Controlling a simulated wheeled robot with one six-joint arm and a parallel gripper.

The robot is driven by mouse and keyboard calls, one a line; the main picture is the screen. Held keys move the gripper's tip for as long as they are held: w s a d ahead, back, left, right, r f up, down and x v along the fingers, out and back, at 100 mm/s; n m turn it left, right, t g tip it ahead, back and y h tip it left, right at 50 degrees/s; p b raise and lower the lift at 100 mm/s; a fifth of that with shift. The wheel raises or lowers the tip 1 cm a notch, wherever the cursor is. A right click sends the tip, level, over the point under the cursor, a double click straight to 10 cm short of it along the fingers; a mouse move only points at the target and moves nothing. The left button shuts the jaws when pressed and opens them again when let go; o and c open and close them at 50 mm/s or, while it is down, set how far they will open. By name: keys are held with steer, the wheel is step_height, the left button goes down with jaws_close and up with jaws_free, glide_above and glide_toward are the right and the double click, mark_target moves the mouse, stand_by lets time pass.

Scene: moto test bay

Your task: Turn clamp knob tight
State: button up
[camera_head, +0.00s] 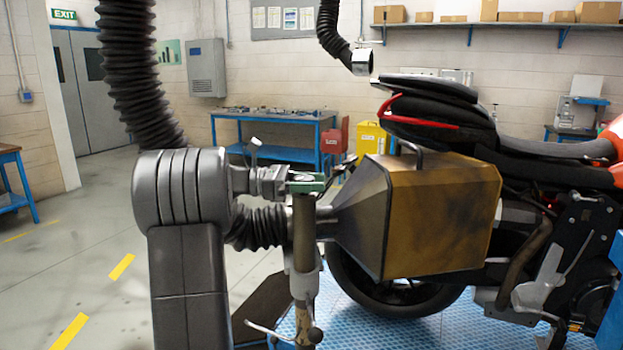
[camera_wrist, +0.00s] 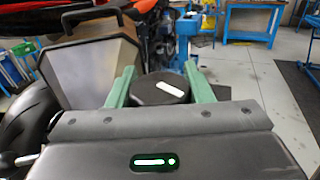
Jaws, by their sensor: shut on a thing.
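The clamp knob (camera_wrist: 153,93) is dark and rounded with a white mark on its top. It sits between the two green fingers of my gripper (camera_wrist: 162,82) in the wrist view, and the fingers are shut on its sides. In the head view my gripper (camera_head: 307,184) is at the top of an upright stand pole (camera_head: 304,240). The knob is mostly hidden there by the fingers. The clamp's inner parts are hidden, so I cannot tell how tight it is.
A large brassy hood (camera_head: 440,220) with a handle stands just right of the pole, by the motorcycle's (camera_head: 430,105) rear wheel. A black ribbed hose (camera_head: 262,226) runs behind the pole. A blue workbench (camera_head: 272,125) is at the back.

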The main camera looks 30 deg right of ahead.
steer(key=shift+f, duration=0.15)
steer(key=o, duration=1)
steer(key=shift+d, duration=0.1)
steer(key=p+v, duration=0.6)
steer(key=v, duration=0.8)
steer(key=shift+s, duration=0.1)
steer(key=shift+d+b, duration=0.1)
steer(key=shift+b, duration=0.2)
